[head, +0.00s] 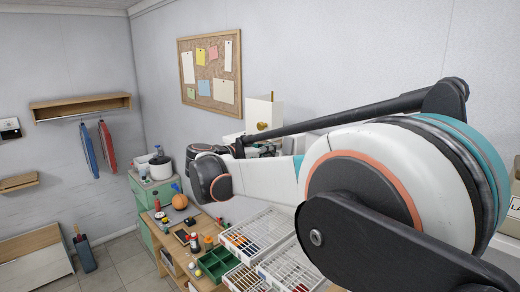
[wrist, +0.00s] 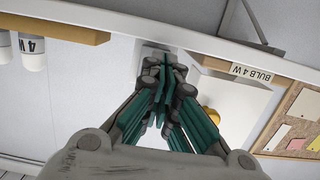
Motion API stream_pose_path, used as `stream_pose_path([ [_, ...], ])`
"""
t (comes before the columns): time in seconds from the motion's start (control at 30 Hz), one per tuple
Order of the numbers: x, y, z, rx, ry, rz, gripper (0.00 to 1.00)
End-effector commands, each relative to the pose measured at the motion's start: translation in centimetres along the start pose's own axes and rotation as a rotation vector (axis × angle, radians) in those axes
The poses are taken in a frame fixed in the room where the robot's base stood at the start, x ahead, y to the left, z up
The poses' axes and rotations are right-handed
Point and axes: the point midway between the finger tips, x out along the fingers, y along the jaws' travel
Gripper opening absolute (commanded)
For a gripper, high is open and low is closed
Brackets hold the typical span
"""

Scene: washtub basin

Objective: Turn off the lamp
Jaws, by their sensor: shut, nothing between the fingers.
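My gripper (wrist: 165,72) is shut and empty in the wrist view, with its green-lined fingers drawn together. Its tips overlap a small pale plate (wrist: 148,52) on the wall; I cannot tell whether they touch it or what the plate is. White cylinders marked "4 W" (wrist: 32,55) show at the left of the wrist view. A label "BULB 4W" (wrist: 251,73) is at the right. I cannot make out for certain which thing is the lamp. In the head view my arm hides much of the area around my gripper.
A white box with a gold knob (head: 262,110) is on the wall, right of the corkboard (head: 211,68). Below my arm, a wooden bench (head: 172,243) holds white wire racks (head: 257,228), a green tray (head: 214,264) and small items. Floor shows at the lower left.

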Motion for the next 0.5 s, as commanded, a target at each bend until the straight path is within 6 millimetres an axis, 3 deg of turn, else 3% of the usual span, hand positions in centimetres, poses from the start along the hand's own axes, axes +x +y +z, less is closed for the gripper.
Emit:
stream_pose_path([
  [0.2,2.5,0.0,-0.1,0.000,0.000,0.001,0.00],
  [0.5,3.0,0.0,0.0,0.000,0.000,0.000,0.00],
])
